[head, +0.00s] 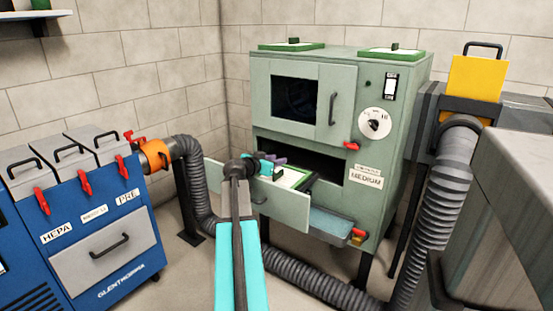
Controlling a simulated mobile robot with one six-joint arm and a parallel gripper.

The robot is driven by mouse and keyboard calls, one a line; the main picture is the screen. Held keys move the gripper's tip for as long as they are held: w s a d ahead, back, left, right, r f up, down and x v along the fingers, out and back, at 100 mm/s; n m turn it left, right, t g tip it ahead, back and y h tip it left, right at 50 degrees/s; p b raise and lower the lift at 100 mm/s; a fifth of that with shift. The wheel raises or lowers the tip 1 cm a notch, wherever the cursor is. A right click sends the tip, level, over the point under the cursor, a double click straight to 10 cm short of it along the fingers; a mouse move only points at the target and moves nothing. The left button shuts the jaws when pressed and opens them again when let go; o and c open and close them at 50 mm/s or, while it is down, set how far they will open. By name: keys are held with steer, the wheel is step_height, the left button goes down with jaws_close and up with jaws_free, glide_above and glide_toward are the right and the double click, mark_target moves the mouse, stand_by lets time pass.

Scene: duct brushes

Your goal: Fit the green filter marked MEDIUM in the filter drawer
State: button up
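The filter drawer (281,206) is pulled out of the green cabinet (384,205), below the window. A green-edged filter with a white face (292,179) shows inside the open drawer, partly hidden by the drawer front and my arm. I cannot tell whether it is fully seated, and no marking on it is legible. A label reading MEDIUM (366,181) is on the cabinet beside the drawer opening. My gripper (278,161), teal with purplish fingers, is over the drawer at the filter's far left side. Whether it touches or grips the filter is unclear.
A blue machine (95,225) with red latches stands left, joined to a grey hose (190,180). Another hose (447,200) rises at right, below a yellow plate (476,78). A bluish tray (331,225) juts out beneath the drawer.

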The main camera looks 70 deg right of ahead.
steer(key=shift+y, duration=0.5)
steer(key=a+f, duration=0.1)
steer(key=f, duration=0.1)
steer(key=a+f, duration=0.1)
steer(key=f, duration=0.2)
steer(key=shift+s+a+f, duration=0.2)
steer(key=shift+a+f, duration=0.1)
steer(key=shift+a, duration=0.1)
steer(key=w+a+r+h+p, duration=0.1)
steer(key=w+a+r+p, duration=0.2)
steer(key=a+r, duration=0.6)
steer(key=shift+w+a, duration=0.2)
steer(key=shift+a, duration=0.45)
steer(key=shift+r, duration=0.15)
